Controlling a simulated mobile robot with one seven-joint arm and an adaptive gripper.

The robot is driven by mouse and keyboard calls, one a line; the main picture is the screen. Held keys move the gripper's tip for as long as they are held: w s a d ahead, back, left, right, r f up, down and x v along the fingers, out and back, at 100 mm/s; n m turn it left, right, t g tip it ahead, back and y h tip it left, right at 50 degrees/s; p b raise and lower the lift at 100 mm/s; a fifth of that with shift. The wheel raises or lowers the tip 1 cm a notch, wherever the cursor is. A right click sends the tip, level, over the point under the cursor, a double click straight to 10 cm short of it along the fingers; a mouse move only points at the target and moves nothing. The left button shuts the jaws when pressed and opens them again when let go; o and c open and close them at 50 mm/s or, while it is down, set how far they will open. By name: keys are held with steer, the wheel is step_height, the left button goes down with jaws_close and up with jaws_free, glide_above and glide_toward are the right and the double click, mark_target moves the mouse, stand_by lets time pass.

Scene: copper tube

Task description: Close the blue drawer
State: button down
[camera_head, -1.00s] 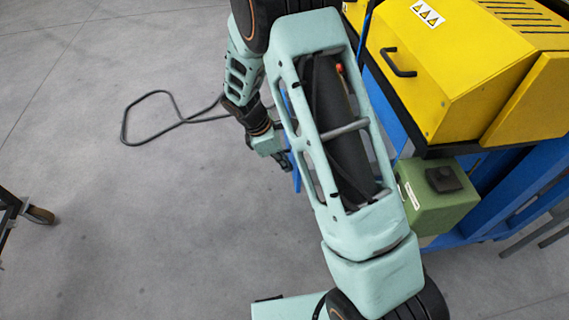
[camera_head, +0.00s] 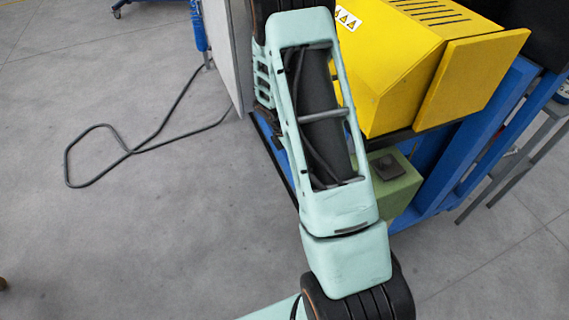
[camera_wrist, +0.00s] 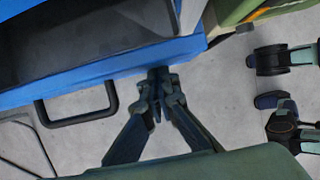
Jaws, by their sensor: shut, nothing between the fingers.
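The blue drawer (camera_wrist: 112,66) fills the upper left of the wrist view, with its blue front edge and a black loop handle (camera_wrist: 78,118) jutting from it. A dark recess (camera_wrist: 80,32) shows behind the edge; how far the drawer stands out is hard to tell. My gripper (camera_wrist: 158,84) is shut and empty, its fingertips at the blue edge, right of the handle. Whether they touch it is unclear. In the head view my arm hides the gripper and most of the drawer area.
A yellow machine (camera_head: 400,75) stands on a blue frame (camera_head: 485,135) in the head view. A green box (camera_head: 392,180) hangs below it. A light grey panel (camera_head: 222,45) stands upright beside my arm. A dark cable (camera_head: 130,150) lies on the open grey floor at left.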

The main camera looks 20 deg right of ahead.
steer(key=shift+d, duration=1.25)
steer(key=a+r+p, duration=0.1)
steer(key=a+r, duration=0.7)
steer(key=r, duration=0.1)
steer(key=shift+s+a+f+h, duration=1.3)
steer(key=shift+a+h, duration=0.7)
steer(key=shift+h, duration=0.3)
steer(key=d+r+x, duration=0.2)
steer(key=x, duration=1)
steer(key=shift+d+f+p, duration=0.25)
steer(key=shift+d+p, duration=0.05)
